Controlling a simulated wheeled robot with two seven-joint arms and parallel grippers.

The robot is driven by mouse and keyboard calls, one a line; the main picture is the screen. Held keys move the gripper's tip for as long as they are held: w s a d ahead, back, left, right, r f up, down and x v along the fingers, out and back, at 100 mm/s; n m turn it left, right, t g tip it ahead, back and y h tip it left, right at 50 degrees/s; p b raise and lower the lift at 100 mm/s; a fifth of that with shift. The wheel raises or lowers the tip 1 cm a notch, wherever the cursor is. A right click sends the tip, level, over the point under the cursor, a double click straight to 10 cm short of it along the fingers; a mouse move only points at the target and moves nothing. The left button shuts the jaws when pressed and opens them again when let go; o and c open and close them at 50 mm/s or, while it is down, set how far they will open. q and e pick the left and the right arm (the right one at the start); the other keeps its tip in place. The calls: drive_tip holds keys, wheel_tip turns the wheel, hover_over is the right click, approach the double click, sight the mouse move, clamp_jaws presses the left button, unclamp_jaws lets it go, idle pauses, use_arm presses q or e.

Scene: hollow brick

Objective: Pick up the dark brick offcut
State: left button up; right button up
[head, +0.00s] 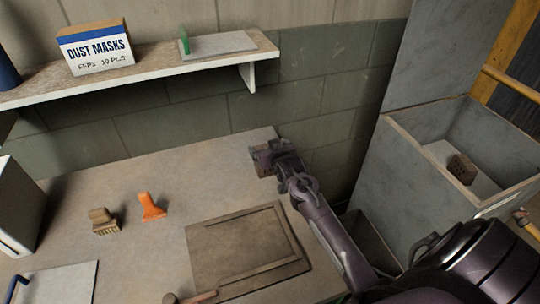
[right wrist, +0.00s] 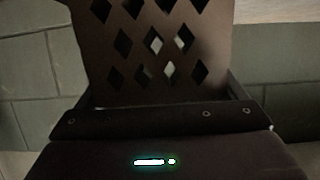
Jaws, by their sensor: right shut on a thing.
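My right gripper (head: 275,154) is at the back edge of the workbench, near the block wall. It is shut on a dark brown brick piece with diamond-shaped holes, the dark brick offcut (head: 259,168). In the right wrist view the offcut (right wrist: 140,75) fills the upper middle, with light showing through some holes, and the block wall is behind it. The gripper hides part of the offcut in the head view. I cannot tell whether the offcut is clear of the bench. My left gripper is not in view.
A shelf (head: 160,74) with a dust mask box (head: 96,47) hangs above. A grey open bin (head: 400,150) at right holds another holed brick piece (head: 461,169).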

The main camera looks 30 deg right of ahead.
drive_tip(key=shift+r, duration=0.1)
wheel_tip(320, 180, up, 20)
drive_tip(key=b, duration=0.2)
idle(0.3)
